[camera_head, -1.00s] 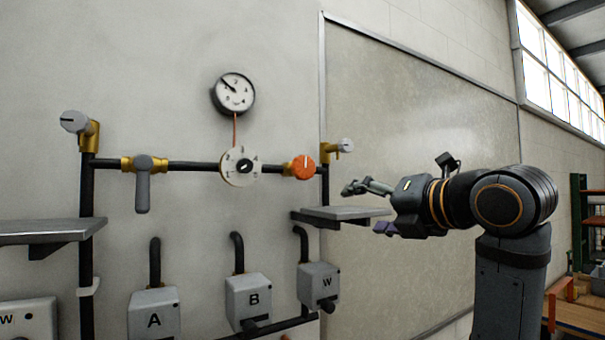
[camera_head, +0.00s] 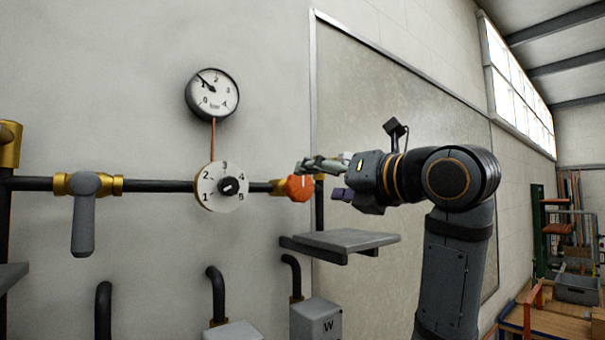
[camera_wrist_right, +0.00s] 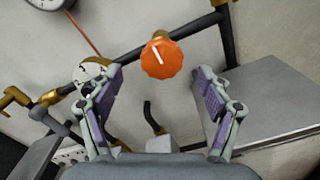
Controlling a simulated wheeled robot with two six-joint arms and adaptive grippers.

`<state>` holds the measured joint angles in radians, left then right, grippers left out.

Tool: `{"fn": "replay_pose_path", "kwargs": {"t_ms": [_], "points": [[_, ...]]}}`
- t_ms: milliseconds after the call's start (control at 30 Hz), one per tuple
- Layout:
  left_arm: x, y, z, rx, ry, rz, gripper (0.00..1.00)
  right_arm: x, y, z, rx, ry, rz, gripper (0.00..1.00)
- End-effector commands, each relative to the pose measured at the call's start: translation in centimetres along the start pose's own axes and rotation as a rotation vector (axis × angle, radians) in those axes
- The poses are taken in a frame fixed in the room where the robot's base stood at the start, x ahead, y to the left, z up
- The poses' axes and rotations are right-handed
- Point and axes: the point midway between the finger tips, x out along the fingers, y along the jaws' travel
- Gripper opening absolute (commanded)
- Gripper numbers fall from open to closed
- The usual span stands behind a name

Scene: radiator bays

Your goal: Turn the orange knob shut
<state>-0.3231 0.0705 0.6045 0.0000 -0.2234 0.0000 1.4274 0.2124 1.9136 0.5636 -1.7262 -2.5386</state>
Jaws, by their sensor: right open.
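The orange knob (camera_head: 299,187) sits on a brass fitting on the dark horizontal pipe in the head view. It also shows in the right wrist view (camera_wrist_right: 161,59), with a white line slanting from upper left to lower right. My right gripper (camera_head: 318,180) is close to the knob, on its right side, and overlaps its edge in the head view. In the right wrist view its fingers (camera_wrist_right: 158,98) are spread wide, with the knob ahead of and between them, apart from the pads. Nothing is held. My left gripper is not in view.
A numbered white dial (camera_head: 210,187) is on the pipe left of the knob, with a grey lever valve (camera_head: 84,230) further left. A pressure gauge (camera_head: 212,95) is above. A grey shelf (camera_head: 345,240) juts out below my right gripper.

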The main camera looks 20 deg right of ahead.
Motion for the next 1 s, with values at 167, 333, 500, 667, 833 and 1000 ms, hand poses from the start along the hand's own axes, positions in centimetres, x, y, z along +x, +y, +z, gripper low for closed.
{"fn": "replay_pose_path", "kwargs": {"t_ms": [167,333,500,667,833,1000], "points": [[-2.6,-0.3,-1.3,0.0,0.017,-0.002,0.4,3.7,0.2,0.4,0.003,0.005,0.0,0.78],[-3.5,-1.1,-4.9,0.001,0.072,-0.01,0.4,5.5,0.1,0.2,0.001,0.002,0.0,0.78],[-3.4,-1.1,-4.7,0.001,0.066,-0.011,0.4,5.8,0.0,0.0,0.001,0.001,0.0,0.78],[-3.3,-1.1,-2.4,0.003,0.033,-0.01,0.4,5.8,0.0,-0.1,0.001,0.0,0.0,0.76],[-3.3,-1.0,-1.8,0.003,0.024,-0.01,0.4,5.8,0.0,0.0,0.001,0.0,0.0,0.53],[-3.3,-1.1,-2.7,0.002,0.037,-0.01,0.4,5.8,0.0,0.0,0.001,0.0,0.0,0.3]]}}
